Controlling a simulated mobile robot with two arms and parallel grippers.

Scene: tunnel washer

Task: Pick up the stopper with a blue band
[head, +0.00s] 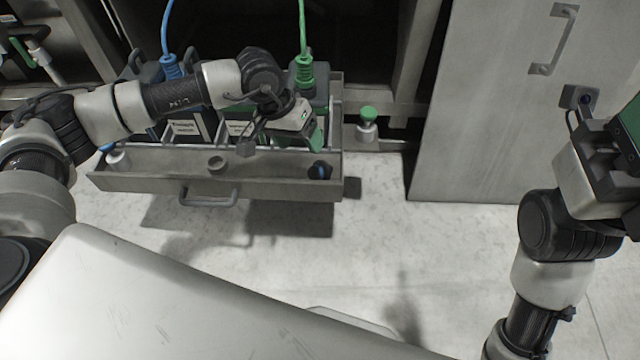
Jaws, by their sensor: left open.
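A dark stopper with a blue band (319,170) stands in the front right corner of the pulled-out metal drawer (265,188). My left gripper (282,143) is open over the drawer, above and to the left of this stopper, and appears apart from it. A plain grey-brown stopper (217,164) sits nearer the middle of the drawer's front strip. A pale piece with a blue part (117,158) is at the drawer's left end, partly hidden by my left arm. My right gripper (622,140) is at the right edge, cut off, its fingertips not clear.
Dark containers with a blue hose (166,35) and a green hose (302,25) stand in the drawer behind the front strip. A green-capped fitting (367,125) is right of the drawer. A grey cabinet door (490,110) stands at right. The floor in front is clear.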

